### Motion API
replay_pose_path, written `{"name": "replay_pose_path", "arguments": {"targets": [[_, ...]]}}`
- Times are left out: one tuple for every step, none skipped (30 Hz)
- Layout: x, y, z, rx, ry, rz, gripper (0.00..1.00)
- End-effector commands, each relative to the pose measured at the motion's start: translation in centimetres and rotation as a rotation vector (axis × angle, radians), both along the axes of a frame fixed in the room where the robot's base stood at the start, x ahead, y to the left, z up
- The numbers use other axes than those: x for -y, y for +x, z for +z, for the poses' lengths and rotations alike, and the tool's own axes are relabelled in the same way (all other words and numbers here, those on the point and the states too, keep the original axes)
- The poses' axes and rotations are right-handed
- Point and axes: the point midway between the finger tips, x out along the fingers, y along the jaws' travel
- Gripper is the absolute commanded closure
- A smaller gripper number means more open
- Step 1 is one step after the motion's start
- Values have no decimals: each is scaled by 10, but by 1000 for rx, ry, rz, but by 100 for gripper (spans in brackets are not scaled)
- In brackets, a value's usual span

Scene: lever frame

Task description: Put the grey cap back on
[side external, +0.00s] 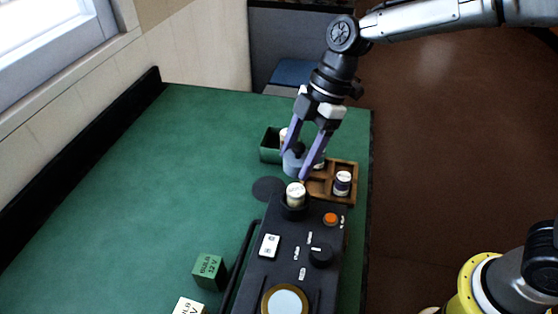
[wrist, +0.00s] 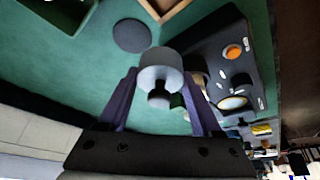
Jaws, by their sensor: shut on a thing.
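My gripper (side external: 296,166) is shut on the grey cap (side external: 291,164), holding it above the table behind the black panel box (side external: 265,241). On the panel's far end a white-topped cylinder (side external: 296,192) stands upright in a dark round holder (side external: 294,211). The cap is apart from this holder, beyond it in the side view. In the wrist view the cap and fingers hide most of the holder.
A wooden tray (side external: 318,197) with a dark, white-topped cylinder (side external: 343,182) stands right of the holder. A green bin (side external: 269,147) is behind the cap. A dark flat disc (side external: 268,189) lies left. The panel carries an orange button (side external: 330,219) and black knob (side external: 321,255).

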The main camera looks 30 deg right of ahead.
Motion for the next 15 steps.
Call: {"name": "replay_pose_path", "arguments": {"targets": [[5,-8,4,1,0,-1,87],[7,-12,6,1,1,-1,87],[11,-18,9,1,1,-2,87],[13,-22,11,1,0,-2,87],[16,-26,14,1,1,-2,87],[19,-32,16,1,1,-2,87],[21,-35,19,2,1,-2,87],[24,-40,20,2,1,-2,87],[26,-44,23,1,1,-2,87],[28,-48,24,1,0,-2,87],[30,-51,26,1,0,-2,87],[32,-54,28,1,0,-1,87],[34,-56,29,1,0,-1,87],[35,-58,30,1,0,-1,87],[35,-60,31,1,0,0,87]]}}
